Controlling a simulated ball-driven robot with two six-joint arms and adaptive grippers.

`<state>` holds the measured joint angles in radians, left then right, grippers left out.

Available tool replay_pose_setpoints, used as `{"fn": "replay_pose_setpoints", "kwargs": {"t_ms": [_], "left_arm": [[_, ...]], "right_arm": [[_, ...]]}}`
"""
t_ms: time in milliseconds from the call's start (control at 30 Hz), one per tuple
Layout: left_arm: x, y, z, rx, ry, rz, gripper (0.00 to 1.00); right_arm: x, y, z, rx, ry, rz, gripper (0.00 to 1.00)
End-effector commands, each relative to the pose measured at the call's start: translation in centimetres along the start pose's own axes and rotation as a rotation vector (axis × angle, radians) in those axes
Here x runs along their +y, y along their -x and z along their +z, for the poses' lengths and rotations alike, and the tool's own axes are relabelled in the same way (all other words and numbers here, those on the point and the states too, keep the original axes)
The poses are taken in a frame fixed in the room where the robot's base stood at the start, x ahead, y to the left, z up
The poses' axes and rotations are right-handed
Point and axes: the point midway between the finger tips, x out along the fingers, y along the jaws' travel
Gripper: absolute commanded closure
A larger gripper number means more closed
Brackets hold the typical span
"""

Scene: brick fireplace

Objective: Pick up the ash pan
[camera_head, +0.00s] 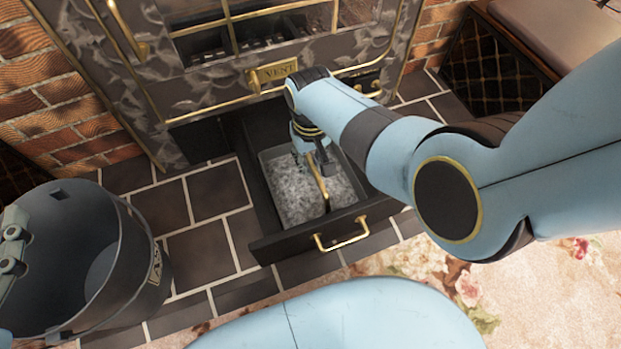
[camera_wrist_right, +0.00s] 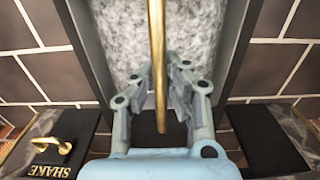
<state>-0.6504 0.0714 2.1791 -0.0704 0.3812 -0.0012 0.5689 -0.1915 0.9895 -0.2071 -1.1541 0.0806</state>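The ash pan (camera_head: 270,165) is a grey tray of pale ash inside the pulled-out dark drawer (camera_head: 262,250) below the stove. A brass handle (camera_head: 320,186) arches over it; the handle also shows in the right wrist view (camera_wrist_right: 157,50). My right gripper (camera_head: 312,165) points down over the pan. In the right wrist view my right gripper (camera_wrist_right: 160,75) has its fingers open, one on each side of the handle, with no clear grip on it. My left gripper (camera_head: 12,240) is partly seen at the left edge, by the bucket; its fingertips are not clear.
A dark bucket (camera_head: 130,255) stands on the tiles at left. The stove (camera_head: 215,75) is behind the drawer, with a brass VENT plate (camera_head: 272,72). A SHAKE plate (camera_wrist_right: 55,150) shows in the wrist view. A floral rug (camera_head: 560,270) lies at right.

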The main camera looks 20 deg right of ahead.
Motion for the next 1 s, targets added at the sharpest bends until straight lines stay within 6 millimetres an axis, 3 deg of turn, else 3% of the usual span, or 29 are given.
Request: {"fn": "replay_pose_setpoints", "kwargs": {"t_ms": [800, 1000], "left_arm": [[0.0, 0.1, 0.3, -0.022, 0.002, -0.001, 0.60], [0.2, 2.3, 4.0, -0.178, 0.016, -0.001, 0.60]], "right_arm": [[0.0, 0.4, -0.1, 0.002, 0.000, 0.000, 1.00], [0.0, 1.2, -0.1, 0.003, 0.000, 0.000, 1.00]]}}
